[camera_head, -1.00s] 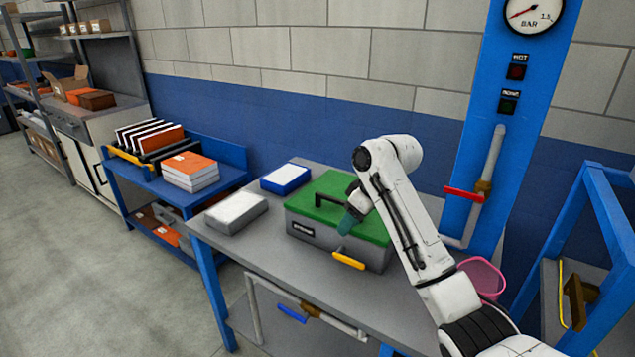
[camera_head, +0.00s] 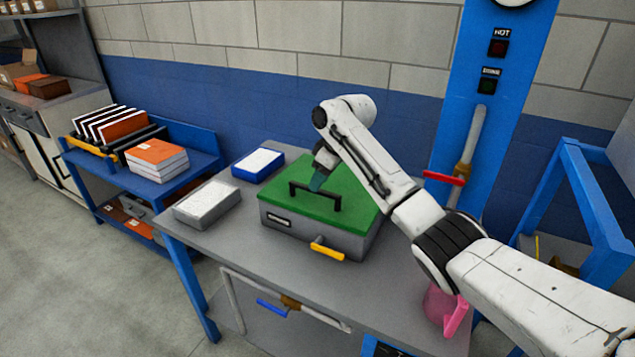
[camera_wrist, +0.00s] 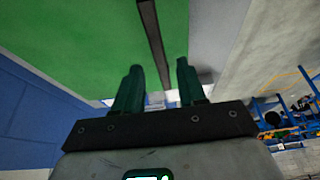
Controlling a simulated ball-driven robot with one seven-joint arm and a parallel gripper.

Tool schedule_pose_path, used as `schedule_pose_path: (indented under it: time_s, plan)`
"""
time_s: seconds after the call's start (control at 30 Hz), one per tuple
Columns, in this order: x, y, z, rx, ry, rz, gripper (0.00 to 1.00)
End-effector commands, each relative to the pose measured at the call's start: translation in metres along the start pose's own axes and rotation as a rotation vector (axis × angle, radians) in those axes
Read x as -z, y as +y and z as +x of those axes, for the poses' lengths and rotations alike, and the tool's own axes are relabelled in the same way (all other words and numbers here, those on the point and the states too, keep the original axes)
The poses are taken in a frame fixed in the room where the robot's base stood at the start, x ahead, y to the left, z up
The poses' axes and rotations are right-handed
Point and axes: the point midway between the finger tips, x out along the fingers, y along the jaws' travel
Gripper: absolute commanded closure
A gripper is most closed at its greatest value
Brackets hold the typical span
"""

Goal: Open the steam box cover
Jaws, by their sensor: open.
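The steam box (camera_head: 285,226) is a grey box on the table with a green cover (camera_head: 278,205), which lies shut on top. A dark bar handle (camera_head: 300,189) stands up from the cover. A yellow latch handle (camera_head: 327,251) sticks out at the box's front. My gripper (camera_head: 316,184) is open and points down at the cover by the handle. In the wrist view, the open fingers of my gripper (camera_wrist: 159,70) have the handle bar (camera_wrist: 152,40) running between them over the green cover (camera_wrist: 75,45). I cannot tell whether they touch the handle.
On the grey table (camera_head: 240,250), a grey box (camera_head: 206,204) and a blue-white box (camera_head: 258,165) stand left of the steam box. A pink bucket (camera_head: 438,305) is at the right. A blue post with a red-handled valve (camera_head: 443,178) stands behind.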

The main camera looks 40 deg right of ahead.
Motion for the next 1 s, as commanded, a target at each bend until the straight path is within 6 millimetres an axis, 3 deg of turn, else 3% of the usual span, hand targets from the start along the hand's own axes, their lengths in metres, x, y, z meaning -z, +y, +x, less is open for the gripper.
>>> schedule_pose_path:
  time_s: [0.2,0.53,0.9,1.0]
  plan:
    - [0.000,0.000,0.019,0.000,0.000,0.000,0.60]
    - [0.000,0.000,0.022,-0.001,0.001,0.000,0.60]
    - [0.000,0.000,0.022,-0.001,0.001,0.000,0.95]
    - [0.000,0.000,0.022,-0.001,0.001,0.000,1.00]
